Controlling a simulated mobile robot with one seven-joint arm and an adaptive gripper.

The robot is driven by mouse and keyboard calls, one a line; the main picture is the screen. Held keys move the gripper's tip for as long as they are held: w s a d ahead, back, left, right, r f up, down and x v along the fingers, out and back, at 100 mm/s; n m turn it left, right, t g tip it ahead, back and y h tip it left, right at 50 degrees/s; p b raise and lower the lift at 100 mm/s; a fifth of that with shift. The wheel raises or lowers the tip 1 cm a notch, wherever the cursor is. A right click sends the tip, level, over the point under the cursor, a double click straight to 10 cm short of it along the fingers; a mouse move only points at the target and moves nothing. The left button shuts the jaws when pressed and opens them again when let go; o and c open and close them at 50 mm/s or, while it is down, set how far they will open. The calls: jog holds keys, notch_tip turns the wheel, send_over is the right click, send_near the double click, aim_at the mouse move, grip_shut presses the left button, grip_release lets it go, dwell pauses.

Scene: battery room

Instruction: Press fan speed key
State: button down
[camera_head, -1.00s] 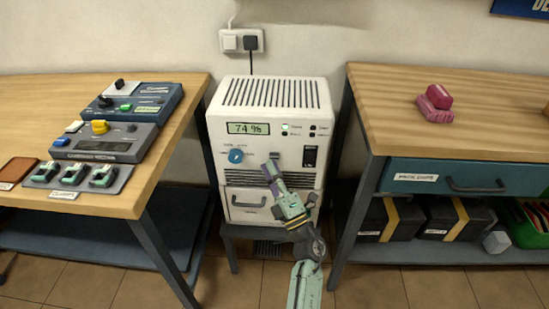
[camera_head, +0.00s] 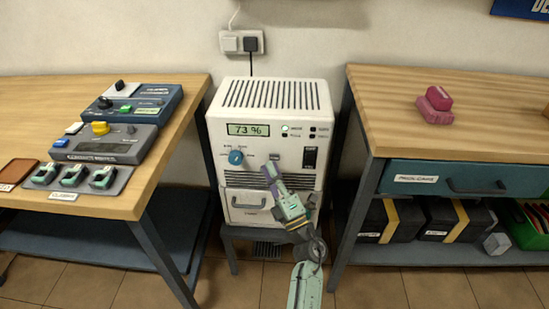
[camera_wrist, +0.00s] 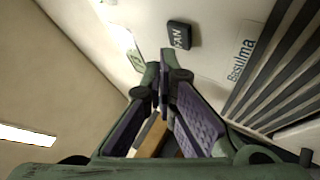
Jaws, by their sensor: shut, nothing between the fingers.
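The fan key (camera_wrist: 180,35) is a small dark key marked FAN on the white panel in the wrist view. In the head view it shows as a small dark key (camera_head: 274,157) to the right of the blue knob. It belongs to the white appliance (camera_head: 215,135), whose display (camera_head: 248,129) reads 73 %. My gripper (camera_head: 268,167) is shut and empty in front of the panel, with its tips just below the key. In the wrist view my fingertips (camera_wrist: 164,62) are close beside the key, and the key's face is uncovered.
The blue knob (camera_head: 236,157) and a black rocker switch (camera_head: 309,157) flank the key. The left table (camera_head: 130,205) holds control boxes. The right table (camera_head: 455,95) holds pink blocks (camera_head: 435,102) above a blue drawer (camera_head: 440,178). The appliance stands between them.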

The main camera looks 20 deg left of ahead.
jog(key=shift+w, duration=0.1)
dwell(0.3)
jog(key=shift+w+a, duration=0.15)
jog(key=shift+w, duration=0.2)
jog(key=shift+w+b, duration=0.35)
dwell(0.6)
jog(key=shift+s, duration=0.8)
jog(key=shift+s+d, duration=0.1)
jog(key=shift+d, duration=0.1)
jog(key=s, duration=0.2)
jog(key=s+d+p, duration=0.1)
jog(key=s, duration=0.1)
jog(key=shift+s+d, duration=0.15)
jog(key=shift+s, duration=0.15)
dwell(0.6)
